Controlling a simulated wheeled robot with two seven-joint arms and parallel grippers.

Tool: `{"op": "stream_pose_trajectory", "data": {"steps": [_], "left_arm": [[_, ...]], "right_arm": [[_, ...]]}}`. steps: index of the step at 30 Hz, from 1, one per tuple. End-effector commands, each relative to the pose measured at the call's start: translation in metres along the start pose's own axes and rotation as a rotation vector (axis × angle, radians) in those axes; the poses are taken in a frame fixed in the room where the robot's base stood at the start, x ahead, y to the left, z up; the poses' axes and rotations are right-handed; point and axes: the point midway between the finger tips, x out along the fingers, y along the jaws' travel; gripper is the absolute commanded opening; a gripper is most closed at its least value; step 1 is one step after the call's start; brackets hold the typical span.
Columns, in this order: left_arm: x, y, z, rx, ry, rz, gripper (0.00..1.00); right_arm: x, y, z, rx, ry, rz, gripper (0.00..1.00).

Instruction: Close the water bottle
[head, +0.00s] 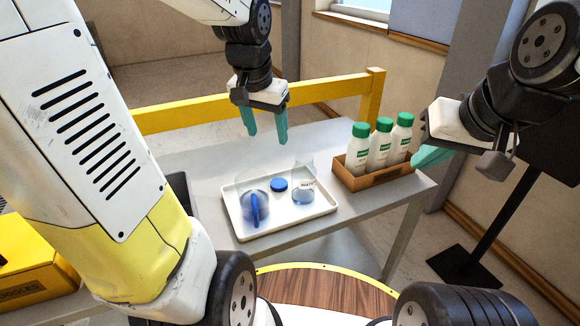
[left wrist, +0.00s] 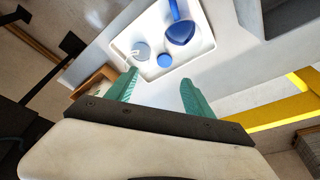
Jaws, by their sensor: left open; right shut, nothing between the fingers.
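A clear water bottle (head: 303,196) with a small label stands upright on the white tray (head: 325,209); its mouth is bare. A round blue cap (head: 279,184) lies on the tray to its left. In the left wrist view the bottle (left wrist: 141,50) and the cap (left wrist: 164,61) show from above, side by side. My left gripper (head: 267,138) is open and empty, above and behind the tray; its fingers also show in the left wrist view (left wrist: 161,78). My right gripper (head: 422,160) is shut and empty, to the right of the bottle box.
A brown box (head: 375,181) with three green-capped white bottles stands right of the tray. A yellow rail (head: 322,91) runs behind the grey table (head: 203,161). The table behind the tray is clear.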

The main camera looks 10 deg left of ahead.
Motion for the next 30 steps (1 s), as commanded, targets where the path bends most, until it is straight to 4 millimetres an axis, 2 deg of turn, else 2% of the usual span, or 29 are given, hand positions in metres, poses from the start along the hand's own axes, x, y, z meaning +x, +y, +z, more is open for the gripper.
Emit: {"op": "stream_pose_trajectory", "data": {"steps": [1, 6, 9, 13, 15, 19, 30], "left_arm": [[0.021, -0.006, -0.012, 0.029, -0.048, 0.001, 0.61], [0.092, -0.021, -0.044, 0.133, -0.168, 0.015, 0.61], [0.131, -0.027, -0.054, 0.182, -0.220, 0.033, 0.61], [0.167, -0.031, -0.061, 0.224, -0.261, 0.055, 0.61], [0.179, -0.032, -0.062, 0.236, -0.274, 0.063, 0.61], [0.192, -0.032, -0.063, 0.250, -0.286, 0.071, 0.61], [0.194, -0.032, -0.063, 0.252, -0.288, 0.073, 0.61]], "right_arm": [[0.000, 0.000, 0.000, 0.000, 0.000, 0.000, 0.00], [0.000, 0.000, 0.000, 0.000, 0.000, 0.000, 0.00], [0.000, 0.000, 0.000, 0.000, 0.000, 0.000, 0.00], [0.000, 0.000, 0.000, 0.000, 0.000, 0.000, 0.00], [0.000, 0.000, 0.000, 0.000, 0.000, 0.000, 0.00], [0.000, 0.000, 0.000, 0.000, 0.000, 0.000, 0.00], [0.000, 0.000, 0.000, 0.000, 0.000, 0.000, 0.00]]}}
